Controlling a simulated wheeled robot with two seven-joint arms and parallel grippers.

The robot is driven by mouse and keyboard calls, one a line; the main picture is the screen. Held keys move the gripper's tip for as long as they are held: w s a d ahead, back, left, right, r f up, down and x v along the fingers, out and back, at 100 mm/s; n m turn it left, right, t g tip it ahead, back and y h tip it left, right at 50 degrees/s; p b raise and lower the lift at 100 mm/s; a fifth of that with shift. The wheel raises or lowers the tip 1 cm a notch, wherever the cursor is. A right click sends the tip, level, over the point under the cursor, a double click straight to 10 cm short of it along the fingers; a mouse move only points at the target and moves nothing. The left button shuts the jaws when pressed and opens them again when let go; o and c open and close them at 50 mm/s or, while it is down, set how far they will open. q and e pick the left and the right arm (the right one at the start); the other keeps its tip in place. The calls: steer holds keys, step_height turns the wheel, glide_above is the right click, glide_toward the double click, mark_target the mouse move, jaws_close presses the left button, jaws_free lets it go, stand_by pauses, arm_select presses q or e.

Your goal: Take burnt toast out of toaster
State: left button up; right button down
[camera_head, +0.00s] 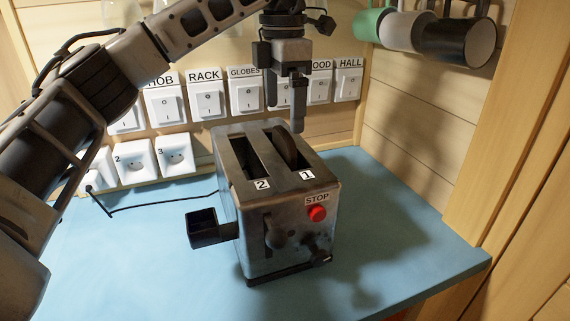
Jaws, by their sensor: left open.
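A metal toaster (258,215) stands on the blue counter, with two slots on top labelled 2 and 1 and a red STOP button (317,213) on its front. A dark, burnt-looking piece of toast (285,148) sticks up a little from slot 1. Slot 2 (247,157) looks dark, and I see no toast in it. My left gripper (291,118) points down above the far end of slot 1, close to the toast. It is open, its fingers nearly in line from this angle. It holds nothing that I can see. My right gripper is not in view.
Labelled wall switches (207,101) and sockets (173,155) line the back wall. A black cord (160,200) runs behind the toaster on the left. Mugs (458,42) hang at the upper right. The blue counter (400,250) is bare right of the toaster.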

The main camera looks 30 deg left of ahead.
mark_target(284, 130)
arm_select(q)
step_height(284, 130, down, 7)
steer(key=shift+d+f, duration=0.1)
steer(key=shift+f, duration=0.05)
steer(key=c, duration=0.4)
